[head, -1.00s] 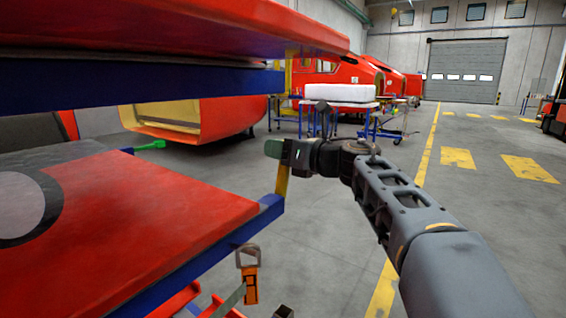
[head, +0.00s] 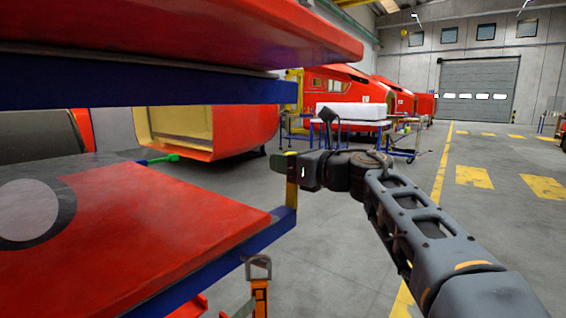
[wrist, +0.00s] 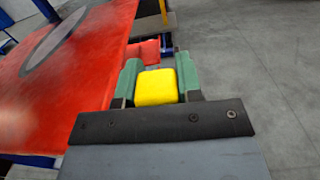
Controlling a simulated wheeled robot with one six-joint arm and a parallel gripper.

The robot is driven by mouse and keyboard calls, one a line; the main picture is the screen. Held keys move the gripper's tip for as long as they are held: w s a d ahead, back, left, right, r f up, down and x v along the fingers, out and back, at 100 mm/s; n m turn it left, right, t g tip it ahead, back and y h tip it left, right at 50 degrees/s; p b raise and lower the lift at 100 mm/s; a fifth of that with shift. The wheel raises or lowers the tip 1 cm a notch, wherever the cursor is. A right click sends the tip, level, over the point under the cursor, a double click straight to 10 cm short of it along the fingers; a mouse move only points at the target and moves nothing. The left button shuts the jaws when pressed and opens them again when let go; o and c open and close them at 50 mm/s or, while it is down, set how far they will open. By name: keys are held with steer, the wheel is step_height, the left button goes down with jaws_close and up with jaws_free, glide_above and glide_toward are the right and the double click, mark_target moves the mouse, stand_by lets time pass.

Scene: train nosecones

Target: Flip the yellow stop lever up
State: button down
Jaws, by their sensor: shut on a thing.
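The yellow stop lever (head: 291,194) stands upright at the blue frame's near right corner, beside the red panel. Its top is between the green fingertips of my gripper (head: 284,163), which hides that end in the head view. In the wrist view, the yellow lever end (wrist: 157,87) fills the gap between the two green fingers of my gripper (wrist: 158,82), with a finger on each side. My gripper is shut on it.
The red panel (head: 170,225) on its blue frame (head: 277,233) lies left of my gripper, with another blue beam (head: 150,92) above. An orange-handled tool (head: 260,290) hangs below. A white block (head: 350,111) rests on a table behind. The floor at right is clear.

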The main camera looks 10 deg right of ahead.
steer(key=c, duration=0.8)
jaws_free()
steer(key=shift+p+v, duration=0.75)
steer(key=shift+v, duration=6.2)
